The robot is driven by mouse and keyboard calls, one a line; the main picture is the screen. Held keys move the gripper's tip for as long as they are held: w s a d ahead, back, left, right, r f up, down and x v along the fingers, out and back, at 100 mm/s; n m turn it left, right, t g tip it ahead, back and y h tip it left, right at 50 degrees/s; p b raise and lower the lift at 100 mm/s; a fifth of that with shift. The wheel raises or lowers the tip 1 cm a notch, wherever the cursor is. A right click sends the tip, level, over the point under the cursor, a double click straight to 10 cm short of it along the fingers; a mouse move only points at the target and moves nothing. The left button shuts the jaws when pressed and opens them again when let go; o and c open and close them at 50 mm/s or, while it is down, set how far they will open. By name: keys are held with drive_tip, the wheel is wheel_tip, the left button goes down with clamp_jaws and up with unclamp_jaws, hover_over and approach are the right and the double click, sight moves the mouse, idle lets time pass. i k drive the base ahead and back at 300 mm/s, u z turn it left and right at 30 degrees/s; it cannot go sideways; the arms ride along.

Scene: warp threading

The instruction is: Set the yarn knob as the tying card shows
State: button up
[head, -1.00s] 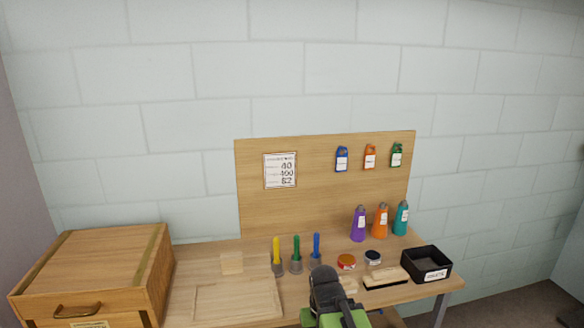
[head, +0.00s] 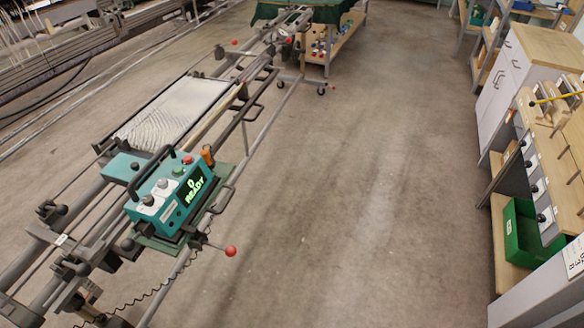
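A teal tying machine (head: 150,219) sits on a long rail frame at left. Its dark display (head: 192,192) reads a green "0" and "READY". The dial labels and settings are too small to read, so I cannot tell which is the yarn knob. A white card (head: 575,257) with dark print is cut off at the right edge; I cannot read it or tell whether it is the tying card. My gripper is not in view.
Bare concrete floor (head: 370,190) is open between the frame and the benches at right. A red ball-ended lever (head: 230,251) juts into it. A green bin (head: 522,233) sits on a low shelf. A wheeled cart (head: 334,50) stands at the back.

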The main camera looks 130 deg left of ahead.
sight(148, 200)
drive_tip(key=z, duration=0.6)
drive_tip(key=k, duration=0.15)
drive_tip(key=z, duration=4)
drive_tip(key=k, duration=0.9)
drive_tip(key=z, duration=0.3)
drive_tip(key=i, duration=0.35)
drive_tip(key=z, duration=0.1)
drive_tip(key=k, duration=0.8)
drive_tip(key=u, duration=0.2)
drive_tip(key=i, duration=0.75)
drive_tip(key=z, duration=0.05)
